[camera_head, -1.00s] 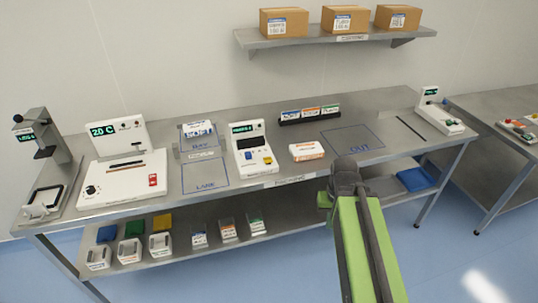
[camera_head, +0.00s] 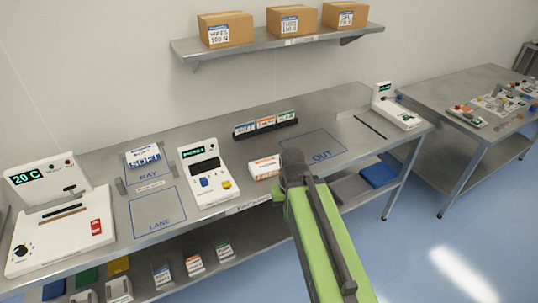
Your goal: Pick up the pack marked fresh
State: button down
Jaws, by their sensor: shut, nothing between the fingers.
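A white pack with an orange label (camera_head: 264,168) lies on the bench just left of my gripper; its lettering is too small to read. My gripper (camera_head: 292,157) is dark, at the end of my green arm, and looks shut and empty. The arm hides part of the bench's front edge. A pack marked SOFT (camera_head: 144,157) stands at the bay on the left. A black rack (camera_head: 266,129) at the back holds three packs with blue, orange and green labels. I cannot read FRESH on any pack.
A white device with blue and yellow buttons (camera_head: 206,172) stands left of the orange-labelled pack. The outlined OUT area (camera_head: 318,146) and LANE area (camera_head: 158,207) are empty. Lower-shelf packs (camera_head: 194,263) stand below. A wall shelf (camera_head: 270,46) carries three cartons.

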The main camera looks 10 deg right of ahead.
aim_at(260, 169)
jog(key=i, duration=1.05)
jog(key=u, duration=0.05)
